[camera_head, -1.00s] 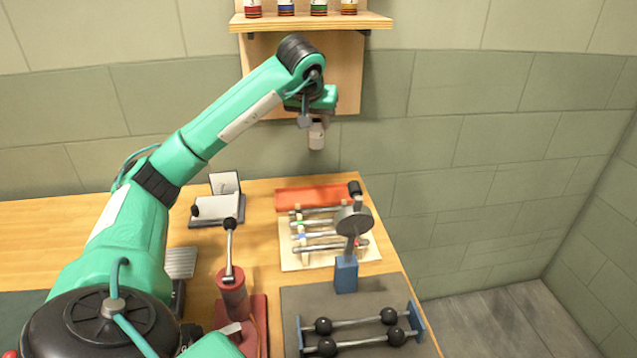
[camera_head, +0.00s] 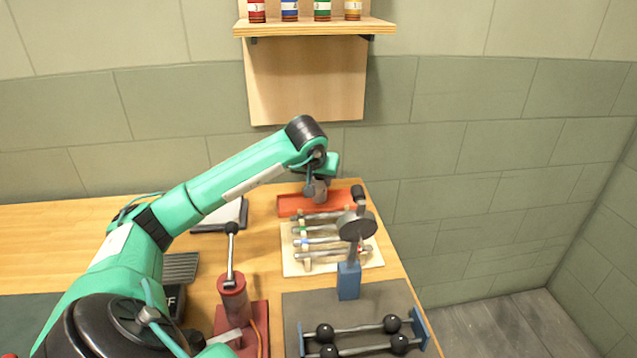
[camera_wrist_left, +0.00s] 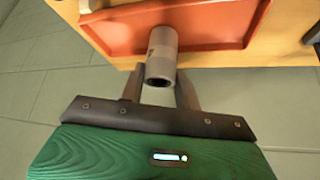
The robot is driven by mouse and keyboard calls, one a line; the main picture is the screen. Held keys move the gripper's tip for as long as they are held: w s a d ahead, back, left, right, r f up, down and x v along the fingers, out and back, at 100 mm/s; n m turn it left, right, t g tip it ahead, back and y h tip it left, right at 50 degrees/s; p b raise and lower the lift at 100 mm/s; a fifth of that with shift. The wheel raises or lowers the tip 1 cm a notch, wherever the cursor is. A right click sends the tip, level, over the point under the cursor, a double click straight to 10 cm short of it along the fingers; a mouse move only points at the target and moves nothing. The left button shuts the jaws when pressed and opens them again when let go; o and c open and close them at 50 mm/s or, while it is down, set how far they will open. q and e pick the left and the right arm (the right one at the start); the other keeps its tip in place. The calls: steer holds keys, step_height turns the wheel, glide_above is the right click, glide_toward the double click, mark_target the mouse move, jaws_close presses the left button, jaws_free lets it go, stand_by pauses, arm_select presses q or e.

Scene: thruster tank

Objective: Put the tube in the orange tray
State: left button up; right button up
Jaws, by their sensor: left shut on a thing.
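The tube (camera_wrist_left: 161,52), a short grey-white cylinder with an open end facing the camera, is in my left gripper (camera_wrist_left: 161,88) in the left wrist view. The fingers are shut on either side of it. In the head view my left gripper (camera_head: 316,191) is low over the orange tray (camera_head: 289,206) at the table's back edge. There the tube is hard to tell from the fingers. In the left wrist view the tube overlaps the orange tray (camera_wrist_left: 215,24) and its rim; whether they touch I cannot tell. My right gripper is not in view.
A pale rack with several metal rods (camera_head: 325,264) stands just in front of the tray. A round-headed tool on a blue stand (camera_head: 348,281) is nearby. A wooden shelf (camera_head: 315,28) with several coloured bottles is on the wall above.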

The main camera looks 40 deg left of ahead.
arm_select(q)
steer(key=shift+f, duration=0.6)
steer(key=shift+f, duration=0.1)
steer(key=o, duration=1)
steer(key=shift+s+r, duration=0.1)
steer(key=shift+r, duration=0.3)
steer(key=v, duration=1.1)
steer(key=shift+s+r, duration=0.1)
steer(key=shift+r, duration=0.05)
steer(key=shift+d, duration=0.1)
